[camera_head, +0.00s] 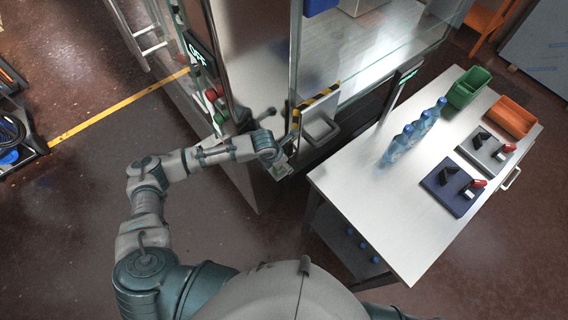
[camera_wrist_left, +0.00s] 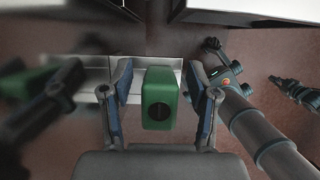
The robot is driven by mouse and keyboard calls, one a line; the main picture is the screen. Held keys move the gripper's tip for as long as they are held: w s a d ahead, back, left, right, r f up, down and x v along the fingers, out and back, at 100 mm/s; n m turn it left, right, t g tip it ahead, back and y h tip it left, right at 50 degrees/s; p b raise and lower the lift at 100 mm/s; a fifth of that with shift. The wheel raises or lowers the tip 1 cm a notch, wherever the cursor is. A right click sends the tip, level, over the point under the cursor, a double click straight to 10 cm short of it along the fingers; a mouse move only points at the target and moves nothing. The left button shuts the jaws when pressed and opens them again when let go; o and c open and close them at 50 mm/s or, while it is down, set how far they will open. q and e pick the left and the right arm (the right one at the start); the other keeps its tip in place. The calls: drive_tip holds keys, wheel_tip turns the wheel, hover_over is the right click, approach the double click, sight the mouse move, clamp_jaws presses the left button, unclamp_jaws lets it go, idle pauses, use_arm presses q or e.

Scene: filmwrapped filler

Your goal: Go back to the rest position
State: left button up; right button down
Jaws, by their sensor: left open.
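My left arm reaches from the lower left of the head view to the front of a glass-sided machine (camera_head: 232,50). My left gripper (camera_head: 283,165) is beside the machine's lower corner, small and partly hidden there. In the left wrist view the left gripper's (camera_wrist_left: 160,75) two fingers stand apart. A green block with a dark round face (camera_wrist_left: 159,98) shows between the fingers, with a visible gap on each side; I cannot tell its depth. My right gripper is not seen in the head view.
A grey sink-like holder (camera_head: 320,125) juts from the machine.

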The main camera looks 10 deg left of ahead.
use_arm(q)
drive_tip(key=v, duration=1)
drive_tip(key=shift+r, duration=0.15)
